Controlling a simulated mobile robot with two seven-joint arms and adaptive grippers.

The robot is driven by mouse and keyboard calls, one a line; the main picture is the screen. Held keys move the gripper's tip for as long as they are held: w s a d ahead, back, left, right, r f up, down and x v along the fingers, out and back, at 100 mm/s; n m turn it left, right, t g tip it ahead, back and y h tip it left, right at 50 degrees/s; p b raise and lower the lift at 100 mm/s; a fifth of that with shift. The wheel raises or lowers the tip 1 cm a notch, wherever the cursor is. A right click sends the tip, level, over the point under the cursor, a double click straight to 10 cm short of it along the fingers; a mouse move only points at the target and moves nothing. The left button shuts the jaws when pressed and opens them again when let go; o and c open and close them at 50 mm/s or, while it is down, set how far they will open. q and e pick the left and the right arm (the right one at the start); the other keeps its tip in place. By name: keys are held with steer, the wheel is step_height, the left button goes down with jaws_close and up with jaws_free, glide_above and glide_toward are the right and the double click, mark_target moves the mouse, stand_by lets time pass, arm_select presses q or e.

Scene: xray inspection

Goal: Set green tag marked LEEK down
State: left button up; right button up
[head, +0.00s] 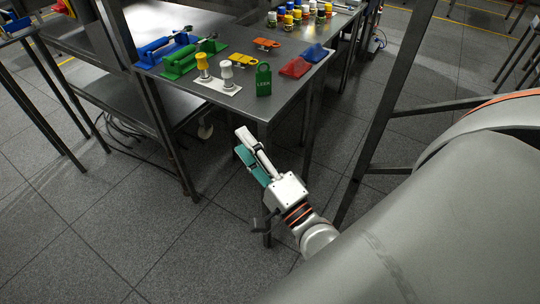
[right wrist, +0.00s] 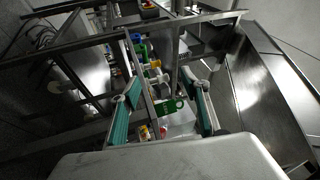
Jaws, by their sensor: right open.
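The green tag marked LEEK (head: 264,80) stands upright near the front edge of the grey metal table (head: 248,104). It has a ring-shaped top. My right gripper (head: 241,142) is in front of and below the table edge, apart from the tag. It is open and empty. In the right wrist view the green tag (right wrist: 172,106) shows beyond and between the two teal finger pads of my right gripper (right wrist: 165,90). My left gripper is not in view.
Beside the tag stand a yellow-topped post (head: 203,66) and a white post (head: 227,74) on a white plate. Blue (head: 165,49) and green (head: 192,62) holders are behind them. A red block (head: 295,67) and an orange part (head: 243,57) lie nearby. Several jars stand farther back.

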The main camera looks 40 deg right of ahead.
steer(key=s+a+f+n+g+y, duration=0.2)
steer(key=s+a+f+n+g, duration=0.1)
steer(key=f+n, duration=0.55)
steer(key=s+a+f+n+g+y, duration=0.2)
steer(key=f+n+g, duration=0.2)
steer(key=f+n, duration=0.45)
steer(key=s+d+f+n+g+h, duration=0.1)
steer(key=s+f+n, duration=0.1)
steer(key=f, duration=0.5)
steer(key=s+d+f+n+g+h, duration=0.1)
steer(key=s+d+f+n+g, duration=0.1)
steer(key=s+f, duration=0.3)
step_height(320, 180, down, 2)
steer(key=shift+f+n+h, duration=0.1)
steer(key=shift+n+h, duration=0.2)
steer(key=shift+h, duration=0.1)
steer(key=shift+w, duration=0.1)
arm_select(q)
steer(key=p, duration=0.1)
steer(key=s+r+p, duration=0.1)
steer(key=p, duration=0.1)
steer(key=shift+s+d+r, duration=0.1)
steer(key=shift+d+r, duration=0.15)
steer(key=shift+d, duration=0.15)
arm_select(e)
steer(key=shift+s+a+r+g, duration=0.15)
steer(key=shift+a+r, duration=0.05)
steer(key=shift+r, duration=0.4)
steer(key=shift+s+a+r+g, duration=0.15)
steer(key=shift+r, duration=0.4)
